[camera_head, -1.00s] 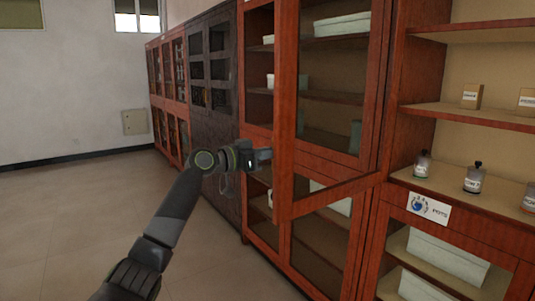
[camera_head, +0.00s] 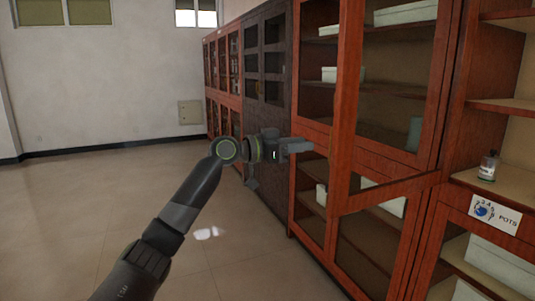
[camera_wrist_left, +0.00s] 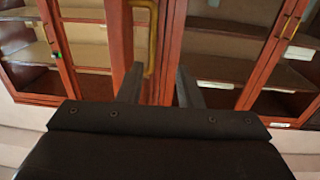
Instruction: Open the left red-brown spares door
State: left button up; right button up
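The red-brown glass door (camera_head: 345,100) stands ajar, swung out from the cabinet, with its free edge on the left and its hinge side on the right. My left gripper (camera_head: 308,146) is just left of that free edge, with a small gap seen between them in the head view. In the left wrist view the gripper (camera_wrist_left: 158,80) has its fingers apart, and the red-brown door frame (camera_wrist_left: 170,45) with a brass handle (camera_wrist_left: 152,40) shows beyond and between them. I cannot tell whether a finger touches the door. My right gripper is not in view.
Open shelves with a bottle (camera_head: 488,167) and a POTS label (camera_head: 495,215) stand at the right. A dark cabinet (camera_head: 265,65) and further red-brown cabinets (camera_head: 222,75) line the wall behind. The tiled floor (camera_head: 80,220) at the left is clear.

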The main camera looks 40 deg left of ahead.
pick_arm(q)
jog(key=b+v, duration=0.3)
jog(key=v, duration=0.6)
dwell(0.4)
